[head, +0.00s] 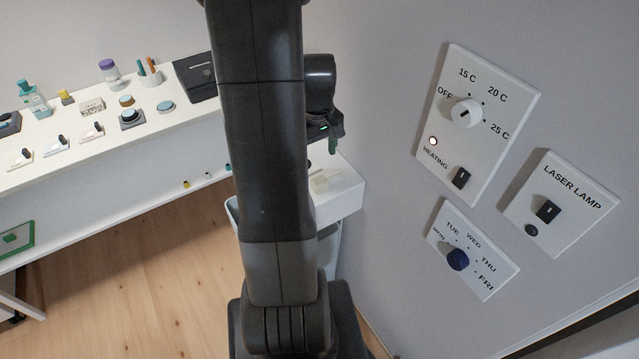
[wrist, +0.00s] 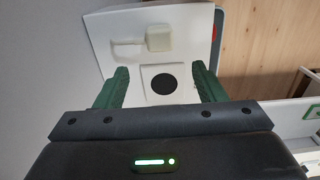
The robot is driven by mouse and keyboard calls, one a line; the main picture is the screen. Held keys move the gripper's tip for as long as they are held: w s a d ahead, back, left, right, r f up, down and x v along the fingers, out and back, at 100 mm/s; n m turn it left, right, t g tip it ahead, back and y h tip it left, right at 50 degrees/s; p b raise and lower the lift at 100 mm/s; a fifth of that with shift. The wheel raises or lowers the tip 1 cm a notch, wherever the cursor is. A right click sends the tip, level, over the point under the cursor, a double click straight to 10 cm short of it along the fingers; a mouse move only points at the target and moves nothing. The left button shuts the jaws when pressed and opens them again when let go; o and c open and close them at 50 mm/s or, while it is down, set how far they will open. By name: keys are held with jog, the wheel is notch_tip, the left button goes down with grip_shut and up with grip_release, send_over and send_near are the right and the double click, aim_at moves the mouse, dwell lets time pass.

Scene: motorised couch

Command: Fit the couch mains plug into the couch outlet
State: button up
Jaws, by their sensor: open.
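My gripper (head: 332,145) is open, with its green fingers spread and nothing between them; they also show in the wrist view (wrist: 160,68). It is above a white shelf (head: 342,197) beside the wall. A cream block that looks like the plug (wrist: 159,38) lies on this shelf, beyond the fingertips in the wrist view; it also shows in the head view (head: 320,184). A white square plate with a dark round socket, likely the couch outlet (wrist: 164,84), is between the fingers in that view. The socket looks empty.
A wall at right carries a heating panel (head: 490,95), a laser lamp panel (head: 575,190) and a weekday dial panel (head: 490,272). A long white counter (head: 195,125) with small items stands at left. A pale bin (head: 328,250) is below the shelf.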

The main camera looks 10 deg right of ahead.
aim_at(320, 180)
jog(key=shift+f, duration=2.35)
jog(key=f, duration=0.2)
jog(key=s+f+p, duration=0.1)
jog(key=f, duration=0.1)
jog(key=shift+d, duration=0.1)
jog(key=shift+f, duration=0.6)
jog(key=c, duration=1)
jog(key=shift+r, duration=0.15)
